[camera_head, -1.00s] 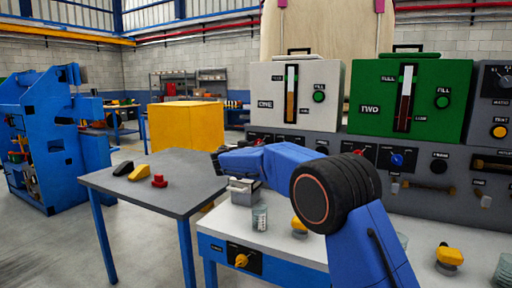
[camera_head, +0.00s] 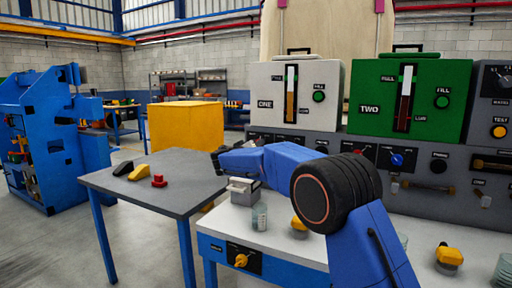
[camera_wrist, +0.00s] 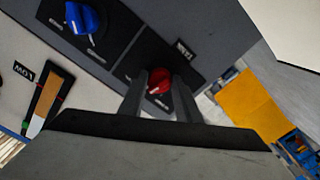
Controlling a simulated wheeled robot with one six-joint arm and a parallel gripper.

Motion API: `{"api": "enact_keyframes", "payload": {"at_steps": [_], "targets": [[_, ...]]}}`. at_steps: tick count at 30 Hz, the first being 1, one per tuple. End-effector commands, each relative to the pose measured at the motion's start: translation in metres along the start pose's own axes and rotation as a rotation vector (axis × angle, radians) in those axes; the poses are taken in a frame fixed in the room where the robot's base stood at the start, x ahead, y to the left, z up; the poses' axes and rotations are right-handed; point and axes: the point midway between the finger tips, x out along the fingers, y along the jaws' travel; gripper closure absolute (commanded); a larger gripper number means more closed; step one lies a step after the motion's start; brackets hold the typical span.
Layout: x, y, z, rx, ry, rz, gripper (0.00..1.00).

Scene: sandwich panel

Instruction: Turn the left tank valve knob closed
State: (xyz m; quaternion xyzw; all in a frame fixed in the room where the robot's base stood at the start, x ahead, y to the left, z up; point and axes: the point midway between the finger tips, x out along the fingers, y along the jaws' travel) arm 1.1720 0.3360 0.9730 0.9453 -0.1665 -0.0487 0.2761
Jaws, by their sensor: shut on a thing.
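In the wrist view, a red knob (camera_wrist: 158,83) sits on a black plate of the grey panel, beside a small label. My gripper (camera_wrist: 163,90) has its two dark fingers on either side of this knob and is shut on it. A blue knob (camera_wrist: 86,18) on the neighbouring black plate stands apart from the fingers. The white tank marked ONE (camera_head: 290,92) stands on top of the panel in the head view. My arm hides the held knob and my fingertips in the head view. The knob's exact turn angle is hard to read.
The green tank TWO (camera_head: 370,105) stands to the right, with another blue knob (camera_head: 397,160) below it. A white bench (camera_head: 230,222) with a glass beaker (camera_head: 259,216) lies below my arm. A grey table (camera_head: 165,176) stands to the left, with floor beyond.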

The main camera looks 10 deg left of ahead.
Motion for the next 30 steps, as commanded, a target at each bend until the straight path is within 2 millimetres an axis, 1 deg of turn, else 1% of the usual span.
{"api": "enact_keyframes", "payload": {"at_steps": [18,24,30], "targets": [[-0.0005,0.0002,-0.0002,-0.584,0.000,-0.001,0.92],[-0.0006,0.0003,-0.0004,-0.754,0.001,-0.002,0.92],[-0.0007,0.0003,-0.0006,-0.886,0.001,-0.002,0.92]]}}
